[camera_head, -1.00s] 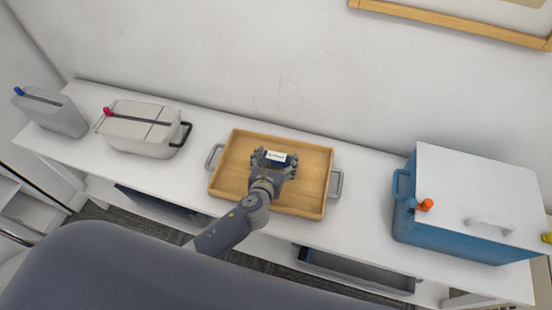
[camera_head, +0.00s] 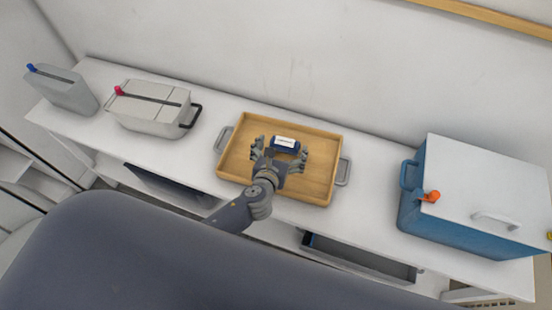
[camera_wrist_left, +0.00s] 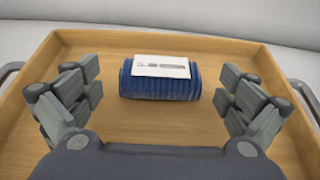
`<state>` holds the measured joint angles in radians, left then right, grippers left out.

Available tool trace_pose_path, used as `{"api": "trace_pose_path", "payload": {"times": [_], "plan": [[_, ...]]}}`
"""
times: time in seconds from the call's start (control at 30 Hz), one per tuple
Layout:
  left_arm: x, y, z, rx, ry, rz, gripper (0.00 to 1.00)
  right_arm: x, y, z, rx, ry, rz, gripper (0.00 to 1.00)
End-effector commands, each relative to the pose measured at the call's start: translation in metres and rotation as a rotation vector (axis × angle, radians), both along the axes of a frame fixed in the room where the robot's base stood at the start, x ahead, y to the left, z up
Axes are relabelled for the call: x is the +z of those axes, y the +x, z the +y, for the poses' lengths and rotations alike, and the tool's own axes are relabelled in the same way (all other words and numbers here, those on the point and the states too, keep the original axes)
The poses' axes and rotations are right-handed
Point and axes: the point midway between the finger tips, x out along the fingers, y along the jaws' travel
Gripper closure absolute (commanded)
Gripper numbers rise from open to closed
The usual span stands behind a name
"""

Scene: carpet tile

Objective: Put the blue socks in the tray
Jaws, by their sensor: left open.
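The blue socks (camera_head: 284,148), a rolled bundle with a white label, lie inside the wooden tray (camera_head: 318,189) on the white counter. In the left wrist view the socks (camera_wrist_left: 160,84) rest on the floor of the tray (camera_wrist_left: 90,43), with bare wood around them. My left gripper (camera_head: 279,154) is open over the tray. Its fingers (camera_wrist_left: 160,95) stand wide on either side of the socks, with a gap on both sides. The right gripper is not in view.
A white lidded box (camera_head: 150,110) with a red knob and a grey container (camera_head: 62,90) stand to the left. A blue cooler (camera_head: 430,220) with a white lid stands to the right. Counter space is clear between tray and cooler. A wall runs behind.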

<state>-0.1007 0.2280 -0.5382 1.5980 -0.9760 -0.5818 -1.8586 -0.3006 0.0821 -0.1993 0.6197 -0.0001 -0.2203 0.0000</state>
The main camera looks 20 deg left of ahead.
Motion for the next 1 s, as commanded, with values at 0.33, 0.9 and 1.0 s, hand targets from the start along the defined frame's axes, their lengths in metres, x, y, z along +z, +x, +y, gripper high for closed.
{"api": "trace_pose_path", "payload": {"times": [0.33,0.9,1.0], "plan": [[0.026,-0.065,-0.002,-0.001,-0.001,0.002,0.01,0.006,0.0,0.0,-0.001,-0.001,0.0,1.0],[0.037,-0.087,-0.003,0.0,-0.001,-0.001,0.01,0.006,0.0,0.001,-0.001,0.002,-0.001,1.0],[0.037,-0.087,-0.003,0.0,-0.001,-0.001,0.01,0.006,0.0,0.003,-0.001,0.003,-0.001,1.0]]}}
